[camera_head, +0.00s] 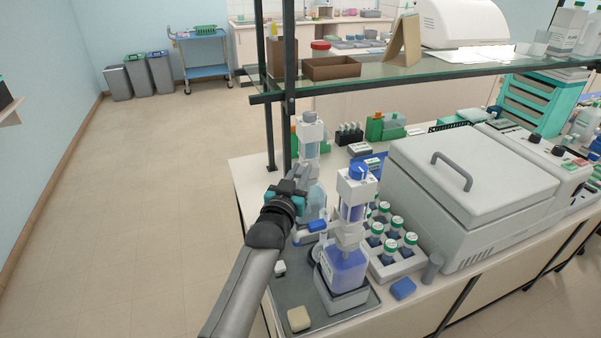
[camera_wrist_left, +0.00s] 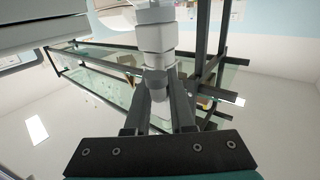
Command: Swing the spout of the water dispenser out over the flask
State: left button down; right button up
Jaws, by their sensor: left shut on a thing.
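A dispenser with a white head (camera_head: 310,135) and a pale, clear-blue bottle (camera_head: 315,197) stands at the bench's left end; I take it as the water dispenser. My left gripper (camera_head: 298,185) is beside it, partly covering its lower part. In the left wrist view my fingers (camera_wrist_left: 158,90) are shut on a white and grey upright piece (camera_wrist_left: 157,45), which looks like part of the dispenser; the head view hides the exact grip. I cannot make out the flask clearly. My right gripper is not in view.
A rack of capped bottles (camera_head: 398,262) and a large grey lidded machine (camera_head: 470,190) are to the right. A glass shelf (camera_head: 390,70) hangs above.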

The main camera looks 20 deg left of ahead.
aim_at(300, 170)
pick_arm(q)
jog(key=c, duration=0.8)
grip_release()
jog(key=shift+o, duration=0.2)
jog(key=shift+r, duration=0.1)
notch_tip(300, 170, up, 20)
jog(key=p, duration=0.1)
jog(key=shift+c, duration=0.3)
